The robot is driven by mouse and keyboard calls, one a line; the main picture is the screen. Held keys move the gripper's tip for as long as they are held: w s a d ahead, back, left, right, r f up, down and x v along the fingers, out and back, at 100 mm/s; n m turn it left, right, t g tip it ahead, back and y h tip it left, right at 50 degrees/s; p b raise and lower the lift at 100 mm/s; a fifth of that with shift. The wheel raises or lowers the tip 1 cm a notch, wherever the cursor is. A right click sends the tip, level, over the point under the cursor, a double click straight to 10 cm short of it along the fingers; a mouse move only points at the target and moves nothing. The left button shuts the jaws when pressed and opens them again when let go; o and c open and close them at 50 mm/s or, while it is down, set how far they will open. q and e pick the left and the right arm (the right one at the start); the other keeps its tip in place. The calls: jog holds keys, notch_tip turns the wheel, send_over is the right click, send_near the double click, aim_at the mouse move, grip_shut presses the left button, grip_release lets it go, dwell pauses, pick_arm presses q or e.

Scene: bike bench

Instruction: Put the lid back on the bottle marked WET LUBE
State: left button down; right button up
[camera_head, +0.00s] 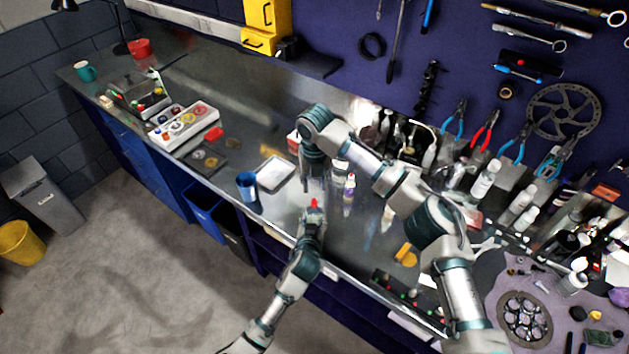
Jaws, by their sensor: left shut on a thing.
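My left gripper (313,212) is near the bench's front edge, shut on a small red thing (314,203) that looks like a lid. My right gripper (313,185) points down just above and behind it in the picture; its fingers are too small and dark to judge. A small bottle with a purple band (349,188) stands upright on the bench, right of both grippers. A pale, yellowish bottle (387,218) stands farther right, past my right arm. No lettering is readable, so I cannot tell which bottle is marked WET LUBE.
A blue cup (247,186) and a white tray (274,173) stand left of the grippers. Several bottles, including a white one (487,179), and pliers crowd the back right. A parts tray (184,126) is at the left. Bare bench (245,115) lies behind the white tray.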

aim_at(314, 199)
pick_arm(q)
jog(key=shift+f, duration=0.1)
pick_arm(e)
notch_tip(314, 199, down, 8)
jog(key=shift+w+r, duration=0.1)
jog(key=shift+r, duration=0.1)
jog(key=shift+c, duration=0.2)
grip_shut()
